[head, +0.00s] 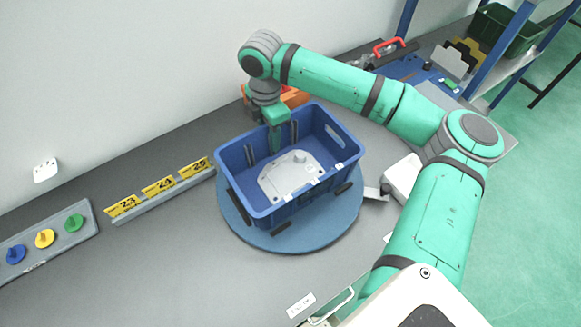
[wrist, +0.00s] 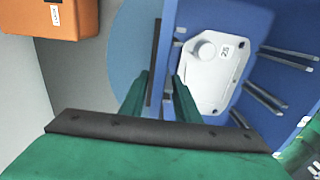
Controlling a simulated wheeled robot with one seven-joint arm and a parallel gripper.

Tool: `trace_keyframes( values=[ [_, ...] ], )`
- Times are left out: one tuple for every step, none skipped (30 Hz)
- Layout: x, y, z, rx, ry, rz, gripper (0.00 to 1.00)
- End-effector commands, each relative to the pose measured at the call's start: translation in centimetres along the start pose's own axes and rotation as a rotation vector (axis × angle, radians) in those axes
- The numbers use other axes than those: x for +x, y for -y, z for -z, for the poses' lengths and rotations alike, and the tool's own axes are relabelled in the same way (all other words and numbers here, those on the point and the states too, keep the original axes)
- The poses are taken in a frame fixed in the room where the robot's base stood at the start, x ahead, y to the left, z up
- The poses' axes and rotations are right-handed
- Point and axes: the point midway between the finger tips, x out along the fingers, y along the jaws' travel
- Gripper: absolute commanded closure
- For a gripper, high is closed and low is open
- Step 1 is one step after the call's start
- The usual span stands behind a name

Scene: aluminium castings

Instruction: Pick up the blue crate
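The blue crate (head: 262,200) stands upright on a round blue turntable (head: 340,222) on the grey bench. A pale casting (head: 290,176) with a round boss lies inside it; the casting also shows in the wrist view (wrist: 212,62). My gripper (head: 275,150) points down at the crate's far wall. In the wrist view my gripper's two green fingers (wrist: 162,88) stand apart, one on each side of the crate's wall (wrist: 171,30). They look open, with gaps beside the wall. In the head view one finger shows inside the crate; the other is hidden.
An orange bin (wrist: 66,20) is close behind the crate. Yellow number signs (head: 158,187) and a panel with coloured knobs (head: 45,239) are to the left. A blue mat with tools (head: 415,72) and a shelf are at the back right. The bench front left is clear.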

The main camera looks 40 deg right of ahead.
Motion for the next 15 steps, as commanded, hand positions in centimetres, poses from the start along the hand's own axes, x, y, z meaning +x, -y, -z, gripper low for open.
trace_keyframes(
  values=[
    [0.08, 0.00, -0.01, 0.000, 0.000, 0.000, 0.71],
    [0.09, 0.00, -0.01, 0.000, 0.000, 0.000, 0.71],
    [0.08, 0.00, -0.01, 0.000, 0.000, 0.000, 0.71],
    [0.07, 0.00, -0.01, 0.000, 0.000, 0.000, 0.71],
    [0.07, 0.00, -0.01, 0.000, 0.000, 0.000, 0.71],
    [0.06, -0.01, 0.00, 0.000, 0.000, 0.000, 0.71],
    [0.06, -0.01, 0.00, 0.000, 0.000, 0.000, 0.78],
    [0.05, -0.01, 0.00, 0.000, 0.000, 0.000, 0.85],
    [0.05, -0.02, 0.01, 0.000, 0.000, -0.001, 0.95],
    [0.05, -0.02, 0.01, 0.000, 0.000, -0.001, 1.00],
    [0.04, -0.03, 0.01, 0.000, 0.000, -0.001, 1.00],
    [0.04, -0.04, 0.01, 0.000, 0.000, -0.002, 1.00],
    [-0.04, -0.06, 0.00, 0.000, 0.000, -0.002, 1.00],
    [-0.05, -0.07, -0.01, 0.000, 0.000, -0.003, 1.00],
    [-0.05, -0.11, 0.05, -0.001, 0.000, -0.003, 1.00]
  ],
)
